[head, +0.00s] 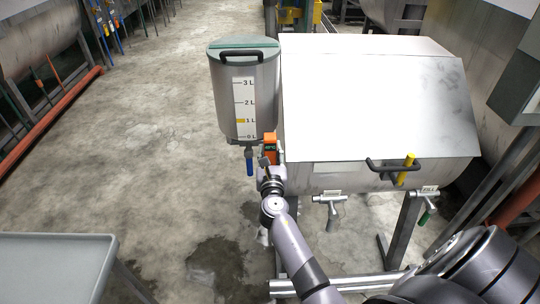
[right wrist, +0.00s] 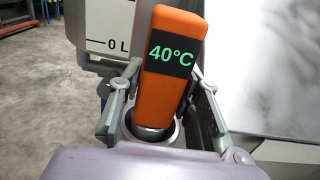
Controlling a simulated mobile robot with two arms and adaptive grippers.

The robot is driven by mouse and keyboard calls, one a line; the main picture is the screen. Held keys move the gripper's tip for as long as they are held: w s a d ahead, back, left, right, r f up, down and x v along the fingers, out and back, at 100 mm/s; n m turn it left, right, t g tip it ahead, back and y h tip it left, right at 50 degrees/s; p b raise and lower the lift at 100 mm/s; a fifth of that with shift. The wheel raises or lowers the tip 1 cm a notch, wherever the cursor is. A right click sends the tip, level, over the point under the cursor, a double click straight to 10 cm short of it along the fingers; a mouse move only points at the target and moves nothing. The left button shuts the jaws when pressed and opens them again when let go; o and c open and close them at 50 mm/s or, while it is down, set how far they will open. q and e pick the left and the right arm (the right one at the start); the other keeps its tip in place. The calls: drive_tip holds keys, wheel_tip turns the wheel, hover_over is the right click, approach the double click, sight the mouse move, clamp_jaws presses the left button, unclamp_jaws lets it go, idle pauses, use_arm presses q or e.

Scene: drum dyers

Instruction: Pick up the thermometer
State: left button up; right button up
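The thermometer (head: 270,146) is an orange block with a dark display, at the near left corner of the dye drum, beside the measuring tank. In the right wrist view the thermometer (right wrist: 168,85) reads 40°C and its lower end sits in a round metal fitting (right wrist: 152,130). My right gripper (head: 267,164) is just below it in the head view. In the right wrist view my right gripper (right wrist: 168,92) is open, one finger on each side of the thermometer, with small gaps showing beside it. My left gripper is not in view.
The measuring tank (head: 220,95) with a litre scale stands left of the drum (head: 375,110). The drum has a black handle with a yellow grip (head: 406,169) and taps below. A grey tray table (head: 55,265) stands at lower left. The floor between is clear, with wet patches.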

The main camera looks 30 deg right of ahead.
drive_tip(key=c, duration=0.7)
clamp_jaws()
drive_tip(key=shift+r, duration=0.1)
